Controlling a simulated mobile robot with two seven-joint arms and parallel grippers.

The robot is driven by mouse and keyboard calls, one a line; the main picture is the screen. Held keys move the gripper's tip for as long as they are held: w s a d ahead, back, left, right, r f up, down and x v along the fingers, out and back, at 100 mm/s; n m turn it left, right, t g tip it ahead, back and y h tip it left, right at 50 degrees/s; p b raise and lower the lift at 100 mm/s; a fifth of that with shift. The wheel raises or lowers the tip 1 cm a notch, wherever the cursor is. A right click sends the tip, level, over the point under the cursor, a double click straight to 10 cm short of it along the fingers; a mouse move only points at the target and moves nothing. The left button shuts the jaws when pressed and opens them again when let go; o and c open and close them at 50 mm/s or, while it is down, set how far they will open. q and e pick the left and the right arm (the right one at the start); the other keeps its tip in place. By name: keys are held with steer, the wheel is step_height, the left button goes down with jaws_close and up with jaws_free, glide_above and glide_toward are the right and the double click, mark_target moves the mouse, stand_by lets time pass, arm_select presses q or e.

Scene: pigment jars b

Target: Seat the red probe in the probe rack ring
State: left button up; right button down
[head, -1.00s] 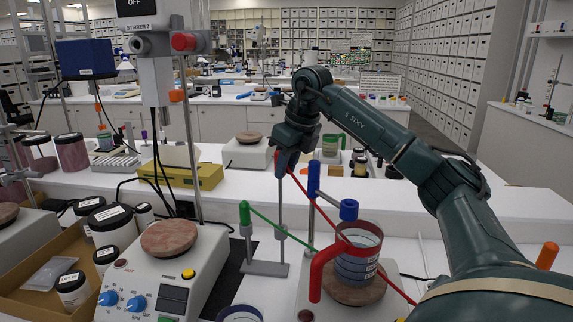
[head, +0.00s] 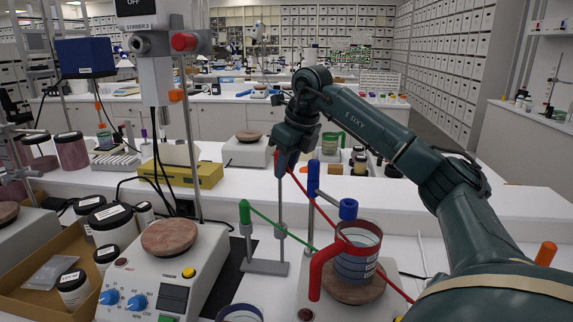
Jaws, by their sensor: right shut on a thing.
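My right gripper (head: 287,160) is shut on the red probe (head: 276,160), of which only a sliver of red shows beside the dark fingers. A red cable (head: 318,207) runs down from it to the lower right. The probe rack (head: 281,208) is a thin grey post on a flat grey base (head: 265,267), just below the gripper. A green probe (head: 244,213) stands upright at its left side, and a blue probe (head: 313,180) stands upright at its right. The gripper hides the post's top. I cannot make out the empty ring or how the red probe's tip lies to it. My left gripper is not in view.
A glass beaker with a red handle (head: 324,265) stands on a hotplate close right of the rack. A stirrer hotplate (head: 165,275) and a cardboard tray (head: 35,300) of jars are at left. A yellow box (head: 183,175) stands behind. Cables cross the front.

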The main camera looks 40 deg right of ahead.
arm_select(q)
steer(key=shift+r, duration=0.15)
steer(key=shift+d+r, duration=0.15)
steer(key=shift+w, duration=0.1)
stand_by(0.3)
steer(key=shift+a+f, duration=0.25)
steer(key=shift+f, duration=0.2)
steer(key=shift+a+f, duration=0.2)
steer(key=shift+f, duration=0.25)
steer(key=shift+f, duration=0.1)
